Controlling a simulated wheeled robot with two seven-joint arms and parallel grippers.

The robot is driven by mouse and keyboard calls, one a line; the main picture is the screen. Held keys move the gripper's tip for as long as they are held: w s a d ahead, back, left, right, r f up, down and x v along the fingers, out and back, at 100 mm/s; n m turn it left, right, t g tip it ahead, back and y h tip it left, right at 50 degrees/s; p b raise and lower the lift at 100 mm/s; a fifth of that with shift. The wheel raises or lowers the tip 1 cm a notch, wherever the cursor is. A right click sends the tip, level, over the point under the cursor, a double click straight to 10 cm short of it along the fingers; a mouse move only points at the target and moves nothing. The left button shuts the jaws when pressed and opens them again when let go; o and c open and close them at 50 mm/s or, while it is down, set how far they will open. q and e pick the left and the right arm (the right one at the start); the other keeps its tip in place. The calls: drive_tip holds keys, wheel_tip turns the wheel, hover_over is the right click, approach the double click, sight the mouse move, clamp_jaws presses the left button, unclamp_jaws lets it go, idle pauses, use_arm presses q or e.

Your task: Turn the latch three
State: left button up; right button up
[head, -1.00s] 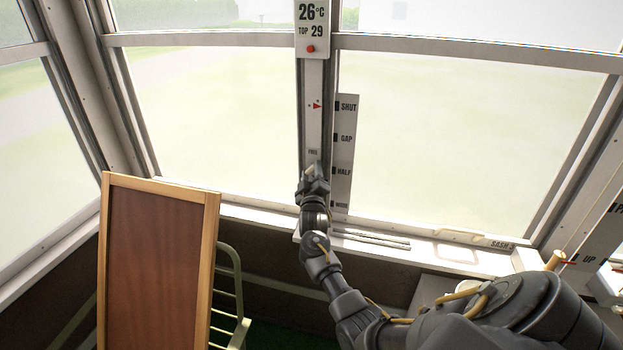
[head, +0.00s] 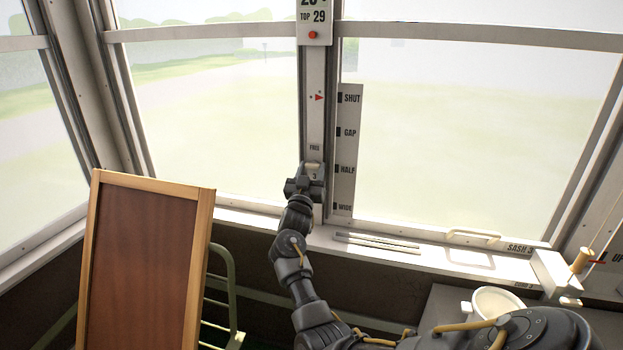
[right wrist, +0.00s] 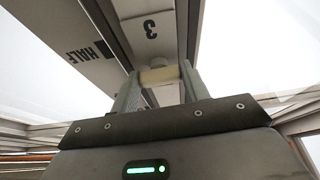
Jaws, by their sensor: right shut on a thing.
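In the head view only a bit of the latch (head: 313,165) shows above my gripper, below the small label FREE (head: 314,148). My right gripper (head: 305,185) reaches up to it from below. In the right wrist view its two fingers are on either side of the bar, shut on it. The bar lies about level across the fingers there. My left gripper is not in view.
A scale strip (head: 348,150) marked SHUT, GAP, HALF and WIDE stands just right of the post. A framed brown board (head: 135,270) leans at the left, before a green metal frame (head: 222,300). Thin rods (head: 378,242) lie on the sill; a cream bowl (head: 497,302) stands at right.

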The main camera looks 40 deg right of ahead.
drive_tip(key=shift+r+m+g+h, duration=0.15)
drive_tip(key=shift+m+g+h, duration=0.15)
drive_tip(key=shift+m, duration=0.3)
drive_tip(key=o, duration=1)
drive_tip(key=shift+b, duration=0.3)
drive_tip(key=b+v, duration=0.2)
drive_tip(key=v, duration=0.9)
drive_tip(key=shift+d, duration=0.1)
